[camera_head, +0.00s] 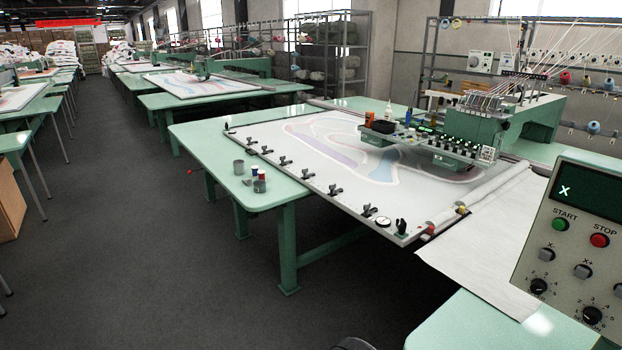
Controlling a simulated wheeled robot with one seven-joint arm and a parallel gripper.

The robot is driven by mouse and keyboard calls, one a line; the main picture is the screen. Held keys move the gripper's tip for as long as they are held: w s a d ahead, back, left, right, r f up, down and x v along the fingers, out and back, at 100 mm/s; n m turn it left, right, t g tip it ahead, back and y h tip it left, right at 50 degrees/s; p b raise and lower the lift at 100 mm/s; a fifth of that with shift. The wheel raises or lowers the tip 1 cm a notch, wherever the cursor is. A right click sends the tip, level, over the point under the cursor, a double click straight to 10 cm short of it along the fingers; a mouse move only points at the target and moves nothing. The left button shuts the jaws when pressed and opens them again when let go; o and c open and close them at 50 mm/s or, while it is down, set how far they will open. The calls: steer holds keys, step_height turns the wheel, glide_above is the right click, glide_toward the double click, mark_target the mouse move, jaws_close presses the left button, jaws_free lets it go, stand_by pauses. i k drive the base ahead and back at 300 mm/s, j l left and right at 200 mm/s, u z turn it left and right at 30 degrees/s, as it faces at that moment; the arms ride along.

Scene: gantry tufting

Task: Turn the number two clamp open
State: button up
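Several small black clamps sit in a row along the near left edge of the white cloth frame (255,128) on the green tufting table (190,140). They run from a far one (250,141) through middle ones (284,161) and (308,174) to near ones (335,190) and (368,210). No numbers are legible, so I cannot tell which is number two. The clamps are too small to tell whether each is open or closed. My gripper is not in view.
A control panel (580,235) fills the right. The dark floor (200,270) at left is clear.

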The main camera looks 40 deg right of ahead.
mark_target(332, 187)
steer(key=i+z, duration=0.35)
steer(key=i, duration=0.15)
steer(key=i+z, duration=0.4)
steer(key=i+j+z, duration=0.35)
steer(key=i, duration=0.25)
steer(key=i+l+z, duration=0.15)
steer(key=i, duration=0.4)
steer(key=i+l+z, duration=0.15)
steer(key=i+l, duration=0.15)
steer(key=i, duration=0.2)
steer(key=i+l+u, duration=0.5)
steer(key=l+u, duration=0.15)
steer(key=u, duration=0.2)
steer(key=i+l+u, duration=0.2)
steer(key=l+u, duration=0.2)
